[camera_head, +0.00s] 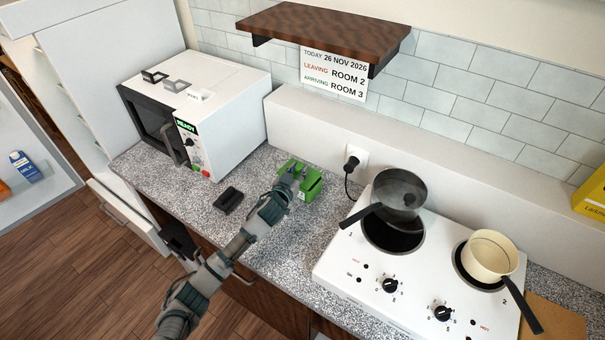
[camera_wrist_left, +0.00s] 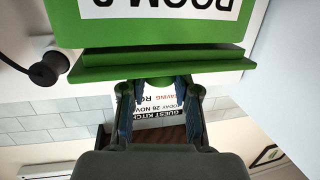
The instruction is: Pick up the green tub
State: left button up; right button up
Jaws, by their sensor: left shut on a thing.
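The green tub (camera_head: 312,184) is at the back of the speckled counter, between the microwave and the hob. My left gripper (camera_head: 291,173) reaches it from the front and covers part of it. In the left wrist view, the tub (camera_wrist_left: 115,38) appears upside down, with a white label and a wide rim. The fingers of my left gripper (camera_wrist_left: 160,95) are on either side of a small round green part at the rim, shut on the tub. I cannot tell whether the tub touches the counter. My right gripper is not in view.
A white microwave (camera_head: 220,105) stands left, with a small black object (camera_head: 228,200) before it. A plug (camera_head: 352,163) is in the wall. The white hob (camera_head: 345,265) on the right holds a dark pan (camera_head: 400,188) and a cream pan (camera_head: 492,252). A wooden shelf (camera_head: 325,30) hangs above.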

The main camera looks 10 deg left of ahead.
pick_arm(q)
jog(key=r, duration=0.1)
jog(key=a+r, duration=0.1)
jog(key=shift+a+r, duration=0.1)
jog(key=shift+r, duration=0.25)
jog(key=shift+s+d+f+v, duration=0.5)
jog(key=shift+d+v, duration=0.95)
jog(key=shift+v, duration=6.45)
jog(key=x, duration=0.4)
jog(key=a+x, duration=0.1)
jog(key=x, duration=0.4)
jog(key=a+x, duration=0.1)
jog(key=x, duration=0.4)
jog(key=shift+w+a+r, duration=0.1)
jog(key=shift+w+r, duration=0.05)
jog(key=shift+r, duration=0.1)
jog(key=shift+w, duration=0.25)
jog(key=shift+x, duration=1.1)
notch_tip(320, 180, down, 3)
jog(key=shift+s+r+p, duration=0.1)
jog(key=shift+p, duration=0.2)
jog(key=o, duration=0.9)
jog(key=shift+o, duration=0.3)
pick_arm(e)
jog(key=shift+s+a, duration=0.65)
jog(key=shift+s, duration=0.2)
